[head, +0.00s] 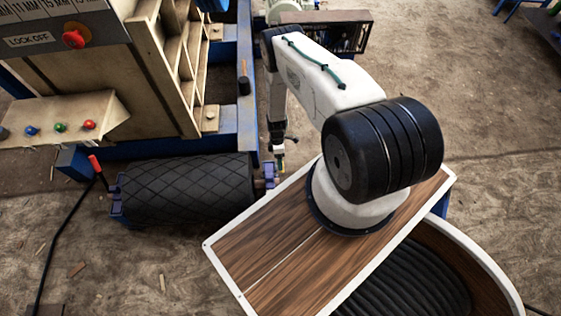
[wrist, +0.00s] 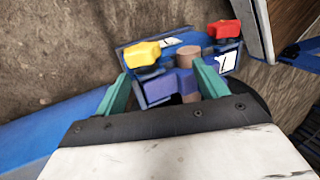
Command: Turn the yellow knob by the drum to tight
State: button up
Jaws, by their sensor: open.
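The yellow knob (wrist: 142,54) sits on a blue bracket with a white label, in the upper middle of the wrist view. My gripper (wrist: 159,68) is open, with its two teal fingers pointing toward the bracket. The knob lies just beyond the left fingertip, off-centre toward the left finger; I cannot tell whether they touch. Nothing is held. In the head view the black ridged drum (head: 185,188) lies at the foot of the machine, and my gripper (head: 280,160) is at its right end. The knob is too small there to make out clearly.
A red knob (wrist: 225,30) sits on the same bracket, right of the yellow one, beside a white label. A brown round shaft (wrist: 188,53) stands between the knobs. A blue machine frame (head: 245,90) rises close to my arm. A red-handled lever (head: 95,165) stands left of the drum.

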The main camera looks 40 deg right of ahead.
jog(key=shift+s+a+f+t+h, duration=0.3)
jog(key=shift+s+a+t, duration=0.1)
jog(key=shift+s, duration=0.25)
jog(key=shift+s+a+f+t+h, duration=0.15)
jog(key=shift+s+a+t+h, duration=0.2)
jog(key=shift+s, duration=0.25)
jog(key=t+h, duration=0.1)
jog(key=t, duration=0.1)
jog(key=d+r+t+h, duration=0.1)
jog(key=t, duration=0.1)
jog(key=shift+s, duration=0.1)
jog(key=shift+w+d+f, duration=0.1)
jog(key=shift+w+f, duration=0.1)
jog(key=shift+w, duration=0.05)
jog(key=f, duration=0.2)
jog(key=w+f, duration=0.1)
jog(key=f, duration=0.2)
jog(key=d+f, duration=0.1)
jog(key=f, duration=0.1)
jog(key=shift+w+f, duration=0.15)
jog(key=shift+w, duration=0.05)
jog(key=c, duration=1)
